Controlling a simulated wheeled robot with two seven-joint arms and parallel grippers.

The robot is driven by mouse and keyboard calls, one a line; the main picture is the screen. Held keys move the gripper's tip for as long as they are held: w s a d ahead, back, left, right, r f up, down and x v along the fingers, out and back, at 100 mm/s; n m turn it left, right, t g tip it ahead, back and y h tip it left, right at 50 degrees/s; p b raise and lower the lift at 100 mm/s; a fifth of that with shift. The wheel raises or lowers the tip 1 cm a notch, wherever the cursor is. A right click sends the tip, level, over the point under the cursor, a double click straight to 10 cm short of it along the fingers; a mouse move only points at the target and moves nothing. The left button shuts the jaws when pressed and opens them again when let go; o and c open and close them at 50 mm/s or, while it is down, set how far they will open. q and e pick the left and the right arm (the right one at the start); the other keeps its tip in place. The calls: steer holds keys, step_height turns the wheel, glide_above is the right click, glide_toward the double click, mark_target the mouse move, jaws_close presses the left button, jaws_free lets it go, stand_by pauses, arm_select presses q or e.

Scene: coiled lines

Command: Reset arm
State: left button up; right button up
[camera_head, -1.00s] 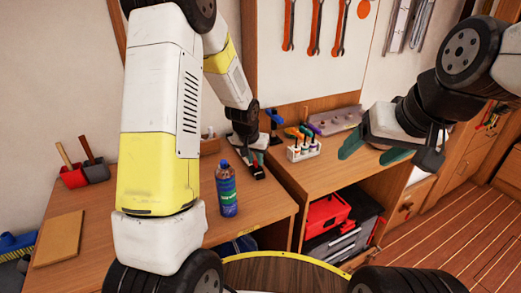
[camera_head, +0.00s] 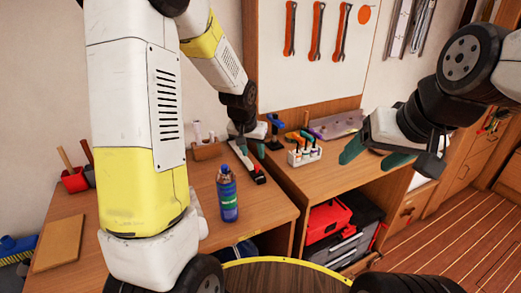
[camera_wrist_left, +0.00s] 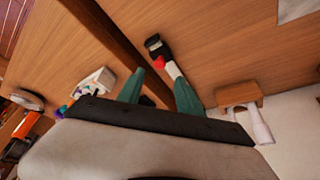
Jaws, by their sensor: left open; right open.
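My left gripper (camera_head: 250,149) is open over the back of the workbench, with its two green fingers apart. In the left wrist view its fingers (camera_wrist_left: 160,88) also stand apart with nothing gripped. A small black, red and white object (camera_head: 256,172) lies on the bench just in front of it; it also shows beyond the fingertips in the wrist view (camera_wrist_left: 160,54). My right gripper (camera_head: 374,154) is open and empty, its green fingers spread wide, in the air at the right over the bench edge.
A blue bottle (camera_head: 227,194) stands on the left bench (camera_head: 265,212). A wooden block with white pieces (camera_head: 206,151) is behind it. A red toolbox (camera_head: 327,222) sits below. Wrenches (camera_head: 315,30) hang above.

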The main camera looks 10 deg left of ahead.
arm_select(q)
steer(key=shift+s+r, duration=0.1)
steer(key=shift+r, duration=0.05)
steer(key=s+a+r+n, duration=0.1)
steer(key=s+a+r, duration=0.1)
steer(key=s+r, duration=1.05)
steer(key=s+r+t+h, duration=0.1)
steer(key=s+r, duration=0.3)
steer(key=s, duration=0.9)
steer(key=shift+r+n+t, duration=0.2)
steer(key=shift+n+t, duration=0.1)
